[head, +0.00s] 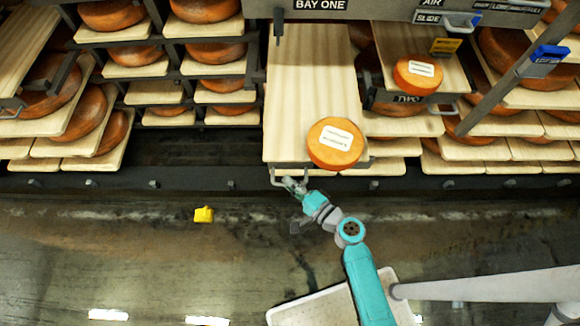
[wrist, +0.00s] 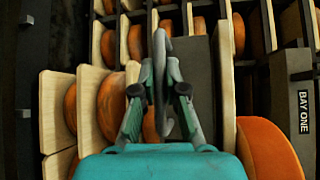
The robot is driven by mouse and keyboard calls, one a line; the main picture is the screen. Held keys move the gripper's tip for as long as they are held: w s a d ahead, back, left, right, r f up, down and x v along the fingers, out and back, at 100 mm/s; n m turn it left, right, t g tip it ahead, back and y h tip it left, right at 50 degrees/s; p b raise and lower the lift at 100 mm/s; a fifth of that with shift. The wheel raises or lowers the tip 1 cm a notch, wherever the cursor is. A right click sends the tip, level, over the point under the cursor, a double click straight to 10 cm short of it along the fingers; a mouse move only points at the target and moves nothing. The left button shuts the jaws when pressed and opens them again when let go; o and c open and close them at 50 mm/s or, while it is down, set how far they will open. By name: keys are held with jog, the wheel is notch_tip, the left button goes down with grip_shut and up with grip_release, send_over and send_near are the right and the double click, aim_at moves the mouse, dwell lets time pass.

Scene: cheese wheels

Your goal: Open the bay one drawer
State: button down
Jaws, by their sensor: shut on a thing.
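The bay one drawer (head: 310,90) is a long pale wooden board below the BAY ONE sign (head: 320,4). Its front reaches nearer to me than the board marked TWO. An orange cheese wheel (head: 335,144) with a white label lies at its front right. The drawer's grey metal handle (head: 276,177) is at its front left edge. My gripper (head: 289,184) is at this handle. In the wrist view, my gripper's fingers (wrist: 160,88) are closed around the grey handle bar (wrist: 165,50). The cheese wheel (wrist: 266,150) shows at lower right there.
A second board (head: 411,57) marked TWO, with a labelled cheese, is to the right. Racks of cheese wheels (head: 60,100) stand on both sides. A blue-ended lever (head: 545,57) slants at upper right. A small yellow object (head: 204,214) lies on the otherwise mostly clear floor.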

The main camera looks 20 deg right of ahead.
jog(key=shift+s+a, duration=0.25)
jog(key=shift+s, duration=0.6)
jog(key=c, duration=1.2)
grip_release()
jog(key=v, duration=1.2)
jog(key=shift+f, duration=0.1)
